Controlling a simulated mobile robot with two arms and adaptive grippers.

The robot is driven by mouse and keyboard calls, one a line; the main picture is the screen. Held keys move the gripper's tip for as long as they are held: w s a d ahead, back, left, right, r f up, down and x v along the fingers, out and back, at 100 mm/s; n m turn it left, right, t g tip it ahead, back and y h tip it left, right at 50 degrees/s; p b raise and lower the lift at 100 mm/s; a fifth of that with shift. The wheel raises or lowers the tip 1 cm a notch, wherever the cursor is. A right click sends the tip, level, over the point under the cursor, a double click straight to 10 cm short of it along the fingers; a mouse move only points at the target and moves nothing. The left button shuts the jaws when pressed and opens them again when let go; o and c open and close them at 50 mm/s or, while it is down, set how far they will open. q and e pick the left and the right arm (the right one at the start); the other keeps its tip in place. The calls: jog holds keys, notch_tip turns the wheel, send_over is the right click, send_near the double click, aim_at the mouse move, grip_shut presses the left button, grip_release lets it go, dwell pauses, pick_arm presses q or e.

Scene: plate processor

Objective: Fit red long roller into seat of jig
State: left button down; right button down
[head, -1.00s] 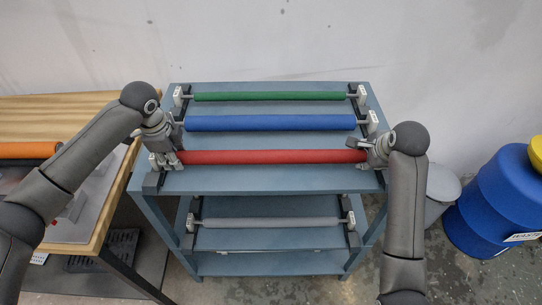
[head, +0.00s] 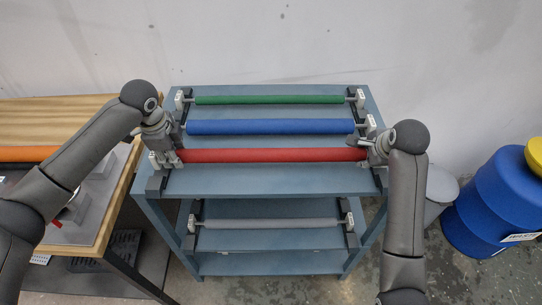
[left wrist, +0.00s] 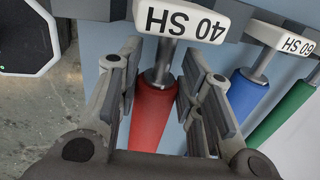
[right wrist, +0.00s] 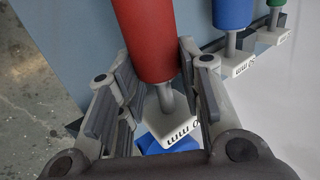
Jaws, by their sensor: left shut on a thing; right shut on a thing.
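The red long roller (head: 270,155) lies level across the front of the upper shelf of the blue-grey rack (head: 250,180). My left gripper (head: 172,156) is shut on its left end; the left wrist view shows the red roller (left wrist: 152,112) between the fingers, near a block marked 40 SH (left wrist: 180,17). My right gripper (head: 370,151) is shut on its right end; the red roller (right wrist: 147,38) also shows in the right wrist view, its metal shaft near a white block (right wrist: 170,130). A grey fixture (head: 93,205) on the left table is partly hidden by my left arm; its seat cannot be made out.
Blue (head: 270,127) and green (head: 270,100) rollers lie behind the red one. A grey roller (head: 270,223) is on a lower shelf. The wooden table (head: 60,112) with an orange roller (head: 25,154) stands left. A blue barrel (head: 490,205) and a grey bin (head: 438,190) stand right.

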pick_arm(q)
jog(key=shift+r+p, duration=1.05)
jog(key=shift+r, duration=0.45)
jog(key=shift+w+r, duration=0.1)
